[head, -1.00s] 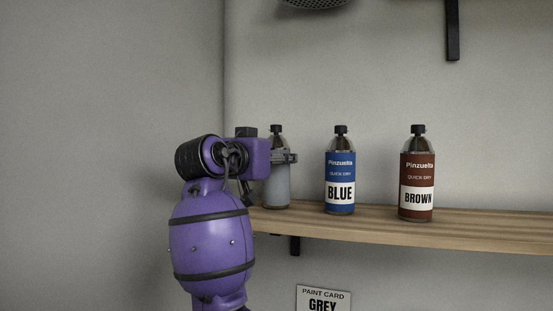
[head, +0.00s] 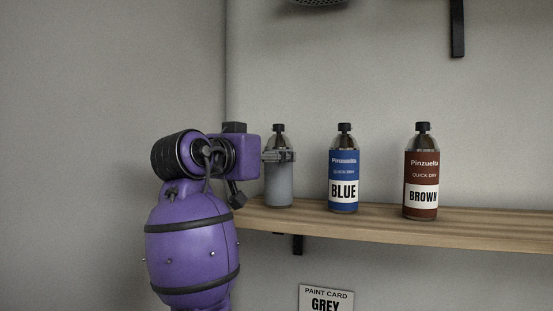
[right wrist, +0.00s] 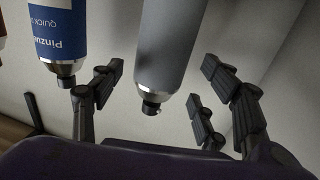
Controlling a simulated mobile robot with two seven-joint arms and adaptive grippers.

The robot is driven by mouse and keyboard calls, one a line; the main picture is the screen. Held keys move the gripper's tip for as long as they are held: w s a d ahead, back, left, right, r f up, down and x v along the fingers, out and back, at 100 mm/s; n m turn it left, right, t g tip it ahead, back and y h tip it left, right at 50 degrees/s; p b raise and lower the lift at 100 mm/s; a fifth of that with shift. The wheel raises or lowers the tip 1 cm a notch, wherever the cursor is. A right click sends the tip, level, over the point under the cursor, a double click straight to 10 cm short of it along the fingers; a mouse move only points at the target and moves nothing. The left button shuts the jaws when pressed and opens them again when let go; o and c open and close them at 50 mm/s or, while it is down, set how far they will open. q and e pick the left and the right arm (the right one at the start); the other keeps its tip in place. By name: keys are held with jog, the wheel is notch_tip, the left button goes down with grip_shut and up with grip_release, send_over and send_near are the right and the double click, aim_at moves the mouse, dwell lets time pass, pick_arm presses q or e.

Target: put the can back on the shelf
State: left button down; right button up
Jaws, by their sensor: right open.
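The grey can (head: 278,186), with a dark cap and no label visible, stands upright at the left end of the wooden shelf (head: 400,224). My right gripper (head: 280,156) is at the can's upper part, reaching in from the left. In the right wrist view the can (right wrist: 170,45) appears upside down between the spread fingers of my right gripper (right wrist: 163,76), with gaps on both sides. The fingers are open. My left gripper is not in view.
A blue can (head: 343,170) and a brown can (head: 421,172) stand to the right on the same shelf. The blue can (right wrist: 58,35) is close to one finger in the wrist view. A "GREY" paint card (head: 326,298) hangs below. The wall is close on the left.

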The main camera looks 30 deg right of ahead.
jog(key=v, duration=0.7)
jog(key=shift+s+a+b, duration=0.15)
jog(key=shift+a+b, duration=0.1)
jog(key=shift+b, duration=0.05)
jog(key=shift+f, duration=0.1)
